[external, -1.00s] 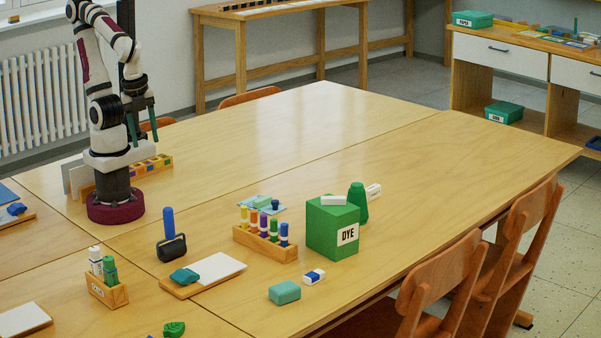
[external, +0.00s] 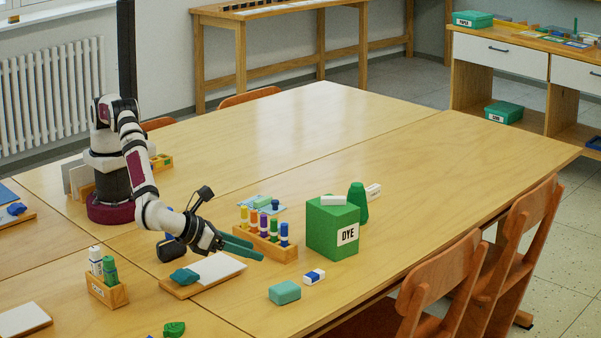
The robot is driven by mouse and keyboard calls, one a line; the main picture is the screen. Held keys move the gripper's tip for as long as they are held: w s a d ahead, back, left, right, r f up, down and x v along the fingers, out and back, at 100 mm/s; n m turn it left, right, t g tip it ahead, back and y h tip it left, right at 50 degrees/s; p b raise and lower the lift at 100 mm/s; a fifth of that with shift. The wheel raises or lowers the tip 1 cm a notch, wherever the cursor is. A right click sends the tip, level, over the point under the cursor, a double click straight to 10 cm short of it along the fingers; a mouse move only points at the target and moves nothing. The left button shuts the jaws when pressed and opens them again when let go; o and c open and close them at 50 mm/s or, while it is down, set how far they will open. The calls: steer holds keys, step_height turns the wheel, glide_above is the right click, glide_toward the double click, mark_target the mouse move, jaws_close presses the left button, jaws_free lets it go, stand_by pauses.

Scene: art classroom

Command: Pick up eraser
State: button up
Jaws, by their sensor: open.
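A small white block with a blue band (external: 314,277), which looks like an eraser, lies on the table in front of the green DYE box. A similar white block with a dark marking (external: 374,191) lies behind the box, partly hidden by a green cone-like piece. A plain white block (external: 333,200) lies on top of the box. My gripper (external: 258,249) is open and empty, its teal fingers pointing right, low over the table in front of the wooden peg rack. It is left of the blue-banded block and apart from it.
The green DYE box (external: 322,232) stands right of the peg rack (external: 265,247). A teal block (external: 284,292) lies just left of the blue-banded block. A white board (external: 222,267) lies below my gripper. Chairs (external: 440,285) line the right edge. The far table is clear.

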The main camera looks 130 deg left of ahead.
mark_target(308, 275)
steer(key=x, duration=1)
steer(key=f+x, duration=0.1)
steer(key=x, duration=0.5)
steer(key=shift+d, duration=0.3)
jaws_close()
